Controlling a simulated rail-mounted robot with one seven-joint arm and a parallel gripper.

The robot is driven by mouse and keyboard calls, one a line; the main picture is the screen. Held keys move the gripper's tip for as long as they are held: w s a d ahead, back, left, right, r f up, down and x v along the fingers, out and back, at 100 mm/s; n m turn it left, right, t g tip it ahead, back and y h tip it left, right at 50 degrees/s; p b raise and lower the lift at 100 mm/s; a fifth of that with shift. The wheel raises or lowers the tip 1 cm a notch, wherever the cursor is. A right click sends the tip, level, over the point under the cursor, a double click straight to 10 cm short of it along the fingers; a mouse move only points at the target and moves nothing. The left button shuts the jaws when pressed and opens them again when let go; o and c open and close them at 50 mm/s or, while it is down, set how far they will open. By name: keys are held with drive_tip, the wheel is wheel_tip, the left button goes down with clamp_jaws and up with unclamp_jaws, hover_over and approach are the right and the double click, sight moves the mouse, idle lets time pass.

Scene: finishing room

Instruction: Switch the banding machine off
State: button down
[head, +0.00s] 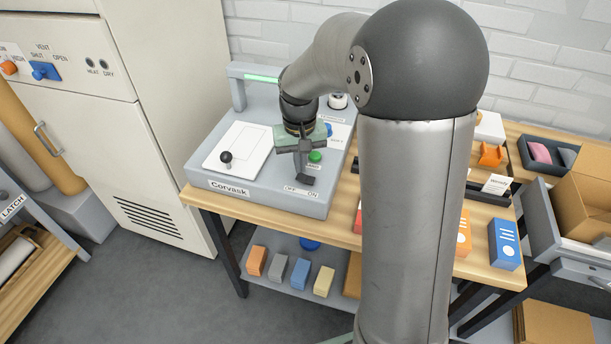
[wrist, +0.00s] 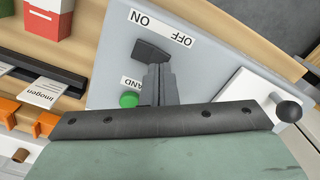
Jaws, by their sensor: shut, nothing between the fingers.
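The banding machine (head: 240,195) is a light grey bench unit marked Corvask, on the wooden table. Its black switch (head: 309,181) sits at the front right, behind an OFF/ON label. In the wrist view the switch (wrist: 152,50) lies nearer the word ON. My gripper (head: 302,171) is shut and empty, pointing down over the machine. In the wrist view its fingertips (wrist: 160,68) are right beside the switch and overlap it slightly; I cannot tell if they touch. A green button (head: 315,156) is just behind the switch, its label partly hidden by the fingers in the wrist view.
A black ball knob (head: 226,157) stands on the machine's white plate (head: 245,140). A green light strip (head: 262,78) glows on its arch. Orange holders, a dark card rack (head: 489,196) and boxes (head: 505,243) fill the table to the right. A tall cabinet (head: 160,100) stands at left.

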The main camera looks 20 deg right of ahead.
sight(300, 175)
drive_tip(key=shift+f+b, duration=0.7)
drive_tip(key=shift+f, duration=0.3)
idle(0.3)
drive_tip(key=shift+r+p, duration=2.65)
drive_tip(key=shift+r, duration=0.95)
drive_tip(key=s+r+n, duration=0.1)
drive_tip(key=s, duration=2.2)
drive_tip(key=shift+r+t, duration=0.15)
drive_tip(key=shift+t, duration=0.15)
drive_tip(key=shift+s+a, duration=0.1)
